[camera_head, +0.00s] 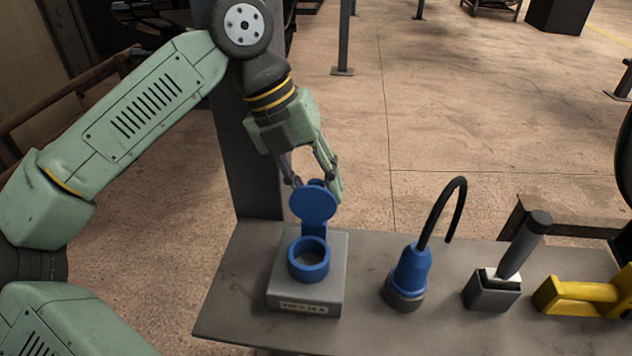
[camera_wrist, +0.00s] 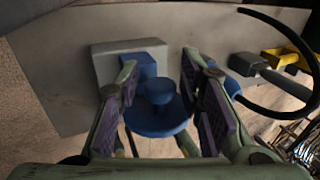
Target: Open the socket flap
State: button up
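The socket is a blue ring (camera_head: 309,259) on a grey box (camera_head: 337,270), and its opening shows. Its round blue flap (camera_head: 313,203) stands raised at the back of the ring, away from the opening. My gripper (camera_head: 316,186) is just behind and above the flap, pointing down. In the wrist view, the fingers of my gripper (camera_wrist: 160,78) are apart, with the blue flap (camera_wrist: 158,122) and its knob showing in the gap between them. I see no clear contact with the flap. The ring is mostly hidden in the wrist view.
The box stands on a grey bench (camera_head: 240,298). To its right are a blue plug (camera_head: 410,270) with a black cable (camera_head: 437,213), a small block with a dark-handled tool (camera_head: 524,245), and a yellow item (camera_head: 580,296). The bench between box and plug is clear.

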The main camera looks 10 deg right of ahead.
jog(key=shift+o, duration=0.4)
notch_tip(320, 180, up, 10)
jog(key=shift+r, duration=0.1)
dwell(0.4)
